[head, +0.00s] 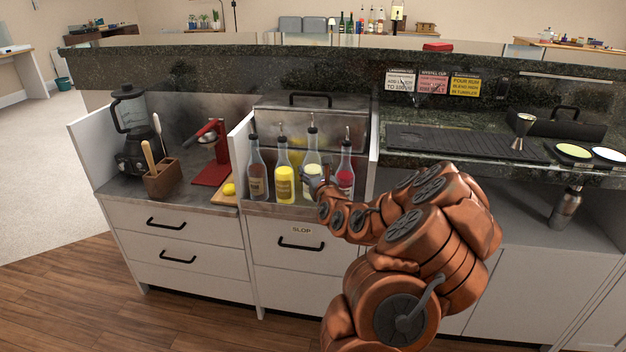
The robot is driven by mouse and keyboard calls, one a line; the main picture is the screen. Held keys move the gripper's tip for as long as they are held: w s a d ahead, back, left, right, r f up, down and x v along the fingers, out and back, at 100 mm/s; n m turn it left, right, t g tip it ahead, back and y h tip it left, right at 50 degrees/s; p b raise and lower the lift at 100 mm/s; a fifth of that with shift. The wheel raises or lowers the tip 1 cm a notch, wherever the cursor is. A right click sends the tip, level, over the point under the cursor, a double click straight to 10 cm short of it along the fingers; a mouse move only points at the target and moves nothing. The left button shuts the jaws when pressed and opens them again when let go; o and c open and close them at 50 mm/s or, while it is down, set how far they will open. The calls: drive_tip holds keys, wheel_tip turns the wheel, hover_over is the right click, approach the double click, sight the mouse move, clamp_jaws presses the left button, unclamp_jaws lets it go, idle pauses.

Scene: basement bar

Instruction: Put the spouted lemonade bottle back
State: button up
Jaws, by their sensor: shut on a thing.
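Several spouted bottles stand in a row in the steel well at the counter's front. My gripper (318,184) is shut on the clear bottle with pale contents (311,150), third from the left, which I take to be the lemonade bottle. It is upright, and its spout reaches higher than its neighbours' spouts. A brownish bottle (257,180) is at the left end.
A lidded steel bin (305,103) is behind the bottles. A lemon (229,190) on a board, a red press (212,165), a utensil block (164,180) and a blender (130,125) are left. A shaker (566,208) and jigger (521,130) are right.

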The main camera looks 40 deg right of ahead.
drive_tip(key=shift+w+d, duration=0.3)
drive_tip(key=shift+w, duration=0.05)
drive_tip(key=shift+d+f, duration=0.1)
drive_tip(key=shift+f, duration=0.25)
wheel_tip(320, 180, down, 3)
drive_tip(key=shift+r+b, duration=0.1)
drive_tip(key=shift+b, duration=0.4)
drive_tip(key=o, duration=1.3)
drive_tip(key=shift+o, duration=0.2)
